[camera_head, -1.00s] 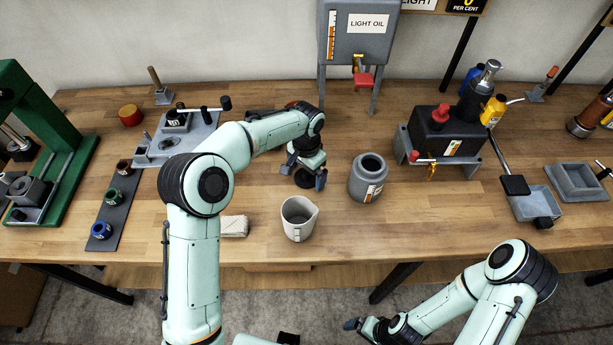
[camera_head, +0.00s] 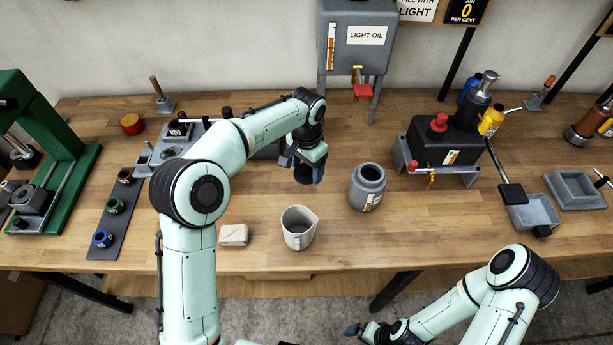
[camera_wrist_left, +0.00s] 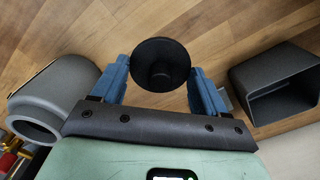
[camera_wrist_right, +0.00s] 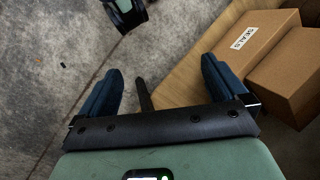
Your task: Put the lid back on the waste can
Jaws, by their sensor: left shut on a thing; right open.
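My left gripper (camera_head: 304,170) is shut on a dark round lid (camera_wrist_left: 160,65), with one finger on each side of it. In the head view the lid (camera_head: 303,176) shows as a small dark shape below the fingers, and it seems to be off the bench. The grey waste can (camera_head: 367,187), with a label on its side and an open round mouth, stands upright just right of the lid. It also shows at the left of the left wrist view (camera_wrist_left: 50,98). My right gripper (camera_wrist_right: 160,95) is open and empty, low in front of the bench.
A pale jug (camera_head: 298,229) and a folded cloth (camera_head: 234,235) lie in front of the left gripper. A dark open box (camera_wrist_left: 275,85) is beside it, mostly hidden by my arm in the head view. A black tank (camera_head: 440,145) stands right of the can. Cardboard boxes (camera_wrist_right: 255,45) sit near the right gripper.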

